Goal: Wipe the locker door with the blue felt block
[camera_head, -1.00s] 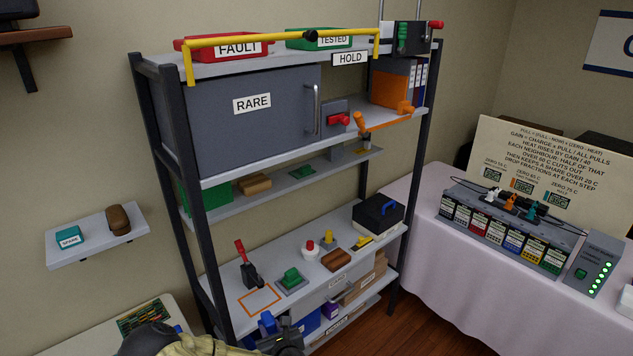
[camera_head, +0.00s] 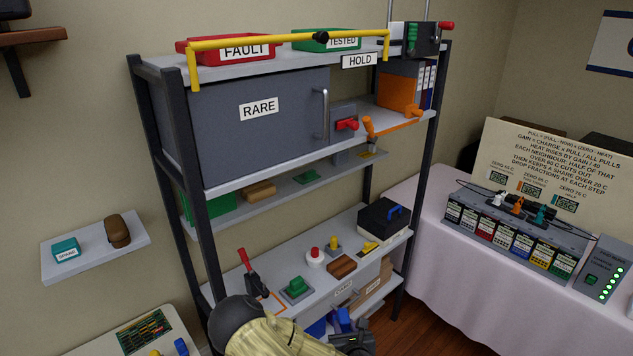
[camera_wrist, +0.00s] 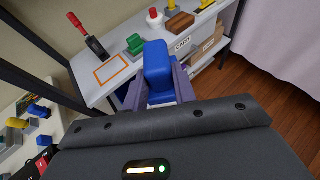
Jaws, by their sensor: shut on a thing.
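The locker door (camera_head: 225,145) is a grey panel with a RARE label and a vertical handle (camera_head: 322,115) at its right edge. It is closed on the upper part of the rack in the head view. My gripper (camera_wrist: 158,88) is shut on the blue felt block (camera_wrist: 157,62), which stands up between its fingers in the wrist view. In the head view the block (camera_head: 342,319) shows at the bottom, in front of the lower shelf and well below the door.
A yellow bar (camera_head: 270,41) runs above the door's top edge.

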